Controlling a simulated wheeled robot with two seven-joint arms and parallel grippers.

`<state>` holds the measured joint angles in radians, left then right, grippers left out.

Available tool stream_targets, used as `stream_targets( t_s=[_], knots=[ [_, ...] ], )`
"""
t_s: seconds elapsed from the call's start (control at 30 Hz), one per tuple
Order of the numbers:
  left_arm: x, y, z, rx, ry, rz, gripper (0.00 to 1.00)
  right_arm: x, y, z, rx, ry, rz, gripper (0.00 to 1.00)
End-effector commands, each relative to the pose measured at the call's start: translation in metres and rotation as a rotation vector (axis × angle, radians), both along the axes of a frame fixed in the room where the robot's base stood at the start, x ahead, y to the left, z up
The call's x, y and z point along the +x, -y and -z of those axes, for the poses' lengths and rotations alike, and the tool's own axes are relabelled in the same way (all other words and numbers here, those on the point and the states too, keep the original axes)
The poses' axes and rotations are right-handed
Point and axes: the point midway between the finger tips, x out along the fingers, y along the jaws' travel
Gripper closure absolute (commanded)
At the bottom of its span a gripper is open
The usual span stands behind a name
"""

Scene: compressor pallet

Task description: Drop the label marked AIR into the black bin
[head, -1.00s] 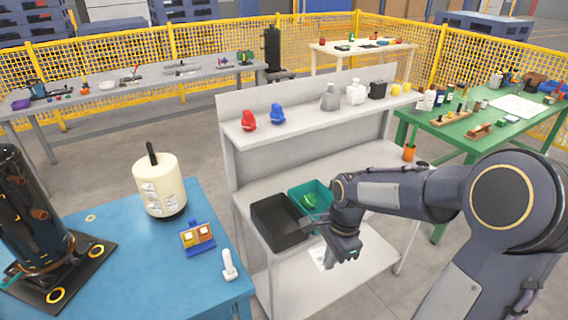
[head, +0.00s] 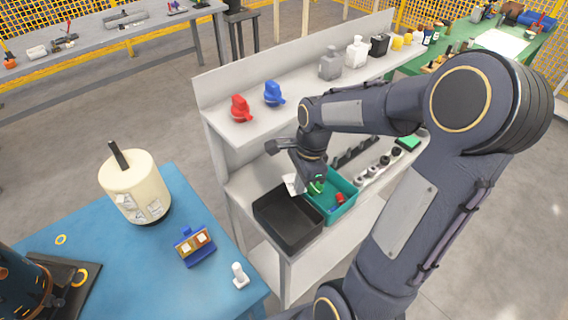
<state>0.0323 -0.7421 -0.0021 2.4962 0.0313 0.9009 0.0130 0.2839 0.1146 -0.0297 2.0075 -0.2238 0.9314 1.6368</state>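The black bin (head: 288,245) stands at the left end of the grey bench's middle shelf, open at the top. My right gripper (head: 302,184) points down over the back of the black bin, beside the teal bin. It appears shut on a white label (head: 294,184), which hangs from its fingers above the black bin's far end; the fingertips are partly hidden. Any marking on this label is too small to read. Other white labels (head: 139,213) are on the cream tank (head: 133,179) at left, also unreadable. My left gripper is out of view.
A teal bin (head: 349,203) with green and red items adjoins the black bin. The upper shelf (head: 247,134) holds a red part (head: 241,108), a blue part (head: 273,94) and bottles. The blue table (head: 120,255) at left holds a small blue stand (head: 195,247) and a white peg (head: 239,276).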

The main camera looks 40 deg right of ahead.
Motion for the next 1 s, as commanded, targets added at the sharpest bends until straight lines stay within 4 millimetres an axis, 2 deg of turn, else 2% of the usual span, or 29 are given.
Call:
stream_targets(
  t_s=[0.23, 0.6, 0.97, 1.0],
  knots=[
    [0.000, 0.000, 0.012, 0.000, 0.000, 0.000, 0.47, 0.000, 0.000, 0.014, 0.000, -0.001, 0.000, 1.00],
    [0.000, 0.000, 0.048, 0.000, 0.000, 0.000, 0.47, 0.000, 0.000, 0.056, 0.000, 0.000, -0.001, 1.00],
    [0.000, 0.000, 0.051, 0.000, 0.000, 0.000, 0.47, 0.000, 0.000, 0.060, 0.000, 0.000, -0.001, 1.00],
    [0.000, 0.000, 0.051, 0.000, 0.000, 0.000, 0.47, 0.000, 0.000, 0.060, 0.000, 0.000, -0.001, 0.97]
  ],
)
